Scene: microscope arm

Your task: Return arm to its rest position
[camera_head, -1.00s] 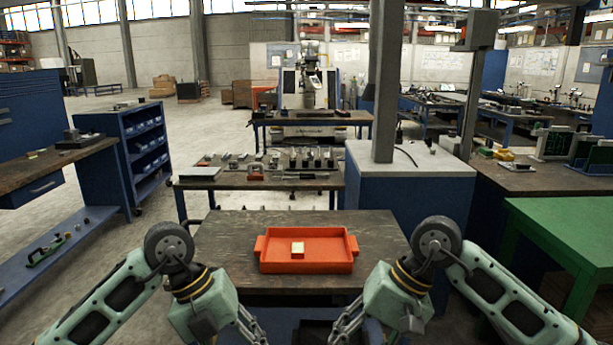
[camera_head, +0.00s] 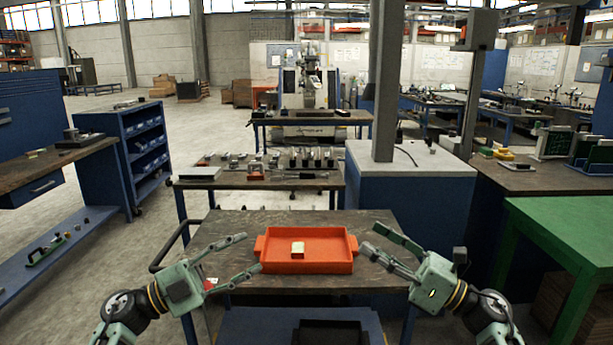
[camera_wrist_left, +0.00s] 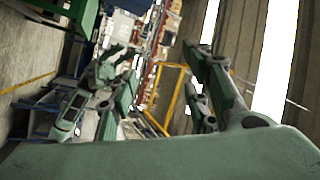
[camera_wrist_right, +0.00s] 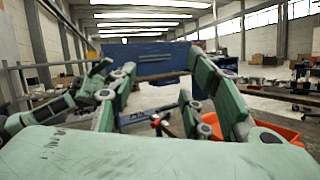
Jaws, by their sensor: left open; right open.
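My left gripper (camera_head: 248,257) is open and empty at the left side of the cart top, beside the orange tray (camera_head: 270,265). Its fingers point right toward the tray. My right gripper (camera_head: 392,249) is open and empty at the right side of the tray, its fingers pointing left.
The tray rests on a dark cart top (camera_head: 225,228). Behind it stand a table with several small parts (camera_head: 215,183) and a blue cabinet (camera_head: 410,195) with a grey post. A green table (camera_head: 570,225) is at the right. Open floor lies at the left.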

